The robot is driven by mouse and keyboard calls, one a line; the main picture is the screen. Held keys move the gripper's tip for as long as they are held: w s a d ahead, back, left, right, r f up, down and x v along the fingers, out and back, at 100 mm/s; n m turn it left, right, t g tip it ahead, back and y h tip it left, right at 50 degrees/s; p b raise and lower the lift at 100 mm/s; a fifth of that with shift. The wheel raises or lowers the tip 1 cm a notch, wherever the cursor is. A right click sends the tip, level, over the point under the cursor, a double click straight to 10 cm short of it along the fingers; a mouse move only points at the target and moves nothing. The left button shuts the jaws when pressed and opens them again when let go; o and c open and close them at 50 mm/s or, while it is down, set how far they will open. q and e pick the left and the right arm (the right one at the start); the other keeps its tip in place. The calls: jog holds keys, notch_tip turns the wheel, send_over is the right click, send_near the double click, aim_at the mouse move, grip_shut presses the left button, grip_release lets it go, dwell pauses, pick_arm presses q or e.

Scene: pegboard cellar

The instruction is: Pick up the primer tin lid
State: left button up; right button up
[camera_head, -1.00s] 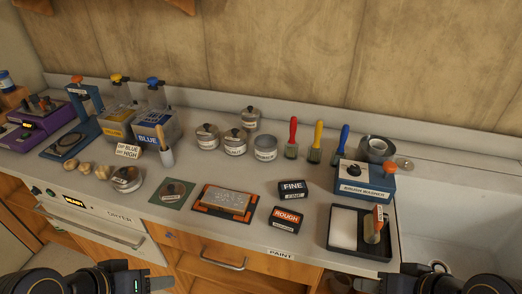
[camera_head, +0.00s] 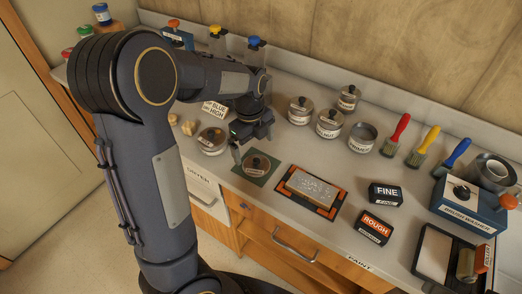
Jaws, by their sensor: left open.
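The primer tin lid (camera_head: 257,164) appears to be the dark round disc with a small knob, lying flat on a green mat (camera_head: 245,180) on the counter. The open primer tin (camera_head: 362,136) stands behind and to the right, without a lid. My left gripper (camera_head: 252,147) is open, fingers pointing down, just behind and above the lid; nothing shows between its fingers. Whether a finger touches the lid, I cannot tell. My right gripper is out of view.
Lidded tins (camera_head: 328,123) stand behind, with brushes (camera_head: 396,134) to their right. An orange tray (camera_head: 313,191) lies right of the mat. A low round container (camera_head: 212,139) stands left of the gripper. My left arm hides the left counter.

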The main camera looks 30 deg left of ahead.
aim_at(256, 160)
pick_arm(q)
jog(key=shift+w+a+f+m, duration=0.15)
jog(key=shift+w+f+m, duration=0.2)
jog(key=shift+w+m, duration=0.4)
jog(key=shift+w+f+y, duration=0.2)
jog(key=shift+y, duration=0.1)
jog(key=shift+m, duration=0.25)
notch_tip(256, 160, down, 8)
jog(key=shift+s+r+p, duration=0.1)
jog(key=shift+r+p, duration=0.15)
jog(key=shift+p, duration=0.5)
jog(key=c, duration=0.9)
